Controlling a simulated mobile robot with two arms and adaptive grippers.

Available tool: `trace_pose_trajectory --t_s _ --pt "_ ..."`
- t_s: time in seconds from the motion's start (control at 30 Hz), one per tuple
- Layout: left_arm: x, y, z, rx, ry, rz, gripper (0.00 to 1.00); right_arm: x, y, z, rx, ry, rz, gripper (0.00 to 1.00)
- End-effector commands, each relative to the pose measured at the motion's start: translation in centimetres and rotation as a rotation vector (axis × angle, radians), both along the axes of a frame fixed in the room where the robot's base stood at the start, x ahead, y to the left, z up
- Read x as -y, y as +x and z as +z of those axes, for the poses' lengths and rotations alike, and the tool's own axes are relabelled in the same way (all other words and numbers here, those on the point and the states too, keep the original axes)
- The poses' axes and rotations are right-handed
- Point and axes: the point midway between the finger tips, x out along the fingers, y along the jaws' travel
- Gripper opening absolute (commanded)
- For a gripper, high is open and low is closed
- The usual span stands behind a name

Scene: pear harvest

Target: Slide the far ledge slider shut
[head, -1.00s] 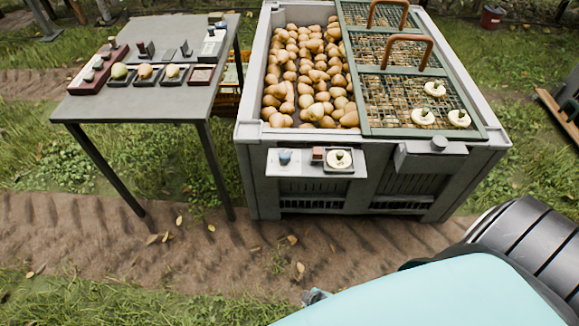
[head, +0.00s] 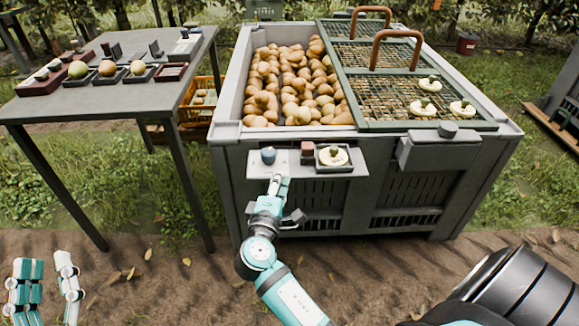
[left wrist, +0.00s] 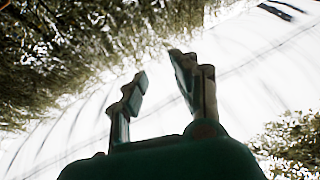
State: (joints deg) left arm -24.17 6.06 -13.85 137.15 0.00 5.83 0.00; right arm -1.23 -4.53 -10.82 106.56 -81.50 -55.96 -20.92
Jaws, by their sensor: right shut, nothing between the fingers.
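A pale ledge (head: 258,168) sticks out from the front of the grey bin. It carries a blue knob (head: 268,155), a reddish block (head: 307,147) and a dark square tray (head: 346,167) with a pale round piece in it. Further right, a grey box (head: 410,152) with a round grey knob (head: 448,129) sits on the bin's front rim. I cannot tell which part is the far ledge slider. My right gripper (head: 278,182) is shut and empty, at the ledge's front edge just below the blue knob; contact is unclear. My left gripper (head: 46,285) is open and empty, low at the left; its spread fingers show in the left wrist view (left wrist: 157,85).
The bin (head: 232,100) holds many pears, with a mesh lid (head: 385,55) with brown handles over its right side. A grey table (head: 60,103) with trays and fruit stands at the left. An orange crate (head: 203,92) sits between them. Open ground lies in front.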

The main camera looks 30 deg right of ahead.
Motion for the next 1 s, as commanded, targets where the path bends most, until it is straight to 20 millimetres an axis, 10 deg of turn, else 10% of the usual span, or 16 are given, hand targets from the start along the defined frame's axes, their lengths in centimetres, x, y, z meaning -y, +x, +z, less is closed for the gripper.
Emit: trace_pose_trajectory --t_s 0.53,1.0 --pt "-0.2 -0.9 1.3 0.051 -0.014 -0.002 0.29 0.7 0.0 1.0 0.022 -0.020 -0.022 0.00" --pt "-0.6 -4.7 5.3 0.365 -0.107 -0.020 0.29 6.2 5.4 0.9 0.022 -0.021 -0.021 0.00"
